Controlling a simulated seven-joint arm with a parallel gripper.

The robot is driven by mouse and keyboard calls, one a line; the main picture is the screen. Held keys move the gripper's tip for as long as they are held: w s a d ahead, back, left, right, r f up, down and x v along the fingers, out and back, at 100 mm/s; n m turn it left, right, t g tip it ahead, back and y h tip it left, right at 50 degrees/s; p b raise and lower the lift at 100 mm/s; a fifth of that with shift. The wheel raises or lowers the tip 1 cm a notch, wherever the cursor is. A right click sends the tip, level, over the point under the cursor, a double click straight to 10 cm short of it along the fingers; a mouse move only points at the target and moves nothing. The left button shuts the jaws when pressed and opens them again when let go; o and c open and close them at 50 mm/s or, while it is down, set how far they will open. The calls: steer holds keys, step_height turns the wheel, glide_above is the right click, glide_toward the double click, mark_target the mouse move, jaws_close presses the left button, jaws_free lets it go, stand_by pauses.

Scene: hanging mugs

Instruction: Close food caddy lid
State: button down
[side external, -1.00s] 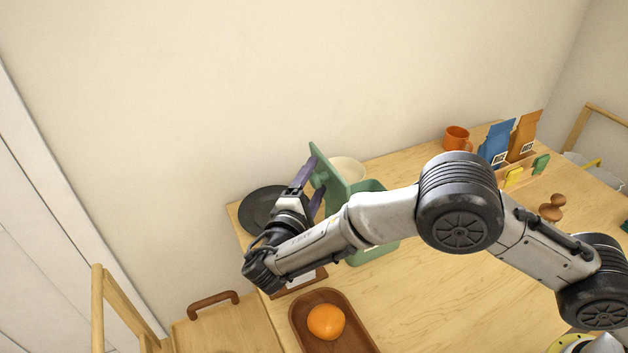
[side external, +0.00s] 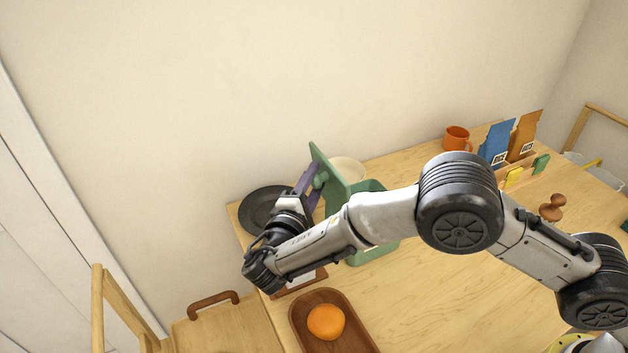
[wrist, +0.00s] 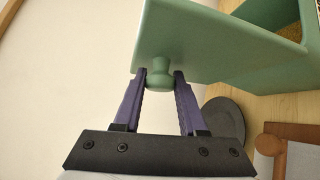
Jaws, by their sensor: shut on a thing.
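The green food caddy (side external: 376,254) stands on the table, partly hidden behind my arm. Its lid (side external: 326,166) stands up, raised and open, at the caddy's left side. In the wrist view the lid (wrist: 185,40) is at the top, with the caddy's body (wrist: 262,72) and opening to the right. A round green knob (wrist: 159,76) sticks out from the lid. My gripper (wrist: 160,74) has its two purple fingers shut on this knob, one on each side. In the side view my gripper (side external: 316,186) is at the lid's outer face.
A dark plate (side external: 262,208) lies left of the caddy and a pale bowl (side external: 348,168) behind it. A brown tray (side external: 353,335) holds an orange (side external: 326,322) in front. An orange mug (side external: 456,138) and bags (side external: 497,142) stand at the back right.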

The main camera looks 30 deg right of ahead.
steer(key=shift+d, duration=0.1)
stand_by(0.8)
steer(key=shift+d+r+m+g+y, duration=0.3)
steer(key=shift+d+r+m, duration=0.15)
steer(key=shift+d, duration=0.25)
steer(key=d+f+m+g+y, duration=0.1)
steer(key=d+f+m+y, duration=0.3)
steer(key=d+y, duration=0.3)
steer(key=d+f+m+g+y, duration=0.1)
steer(key=d+f+m+y, duration=0.3)
steer(key=d, duration=0.5)
steer(key=shift+d+f+m+g+y, duration=0.2)
steer(key=shift+f+m+g+y, duration=0.25)
steer(key=shift+y, duration=0.95)
steer(key=shift+c, duration=2.3)
jaws_free()
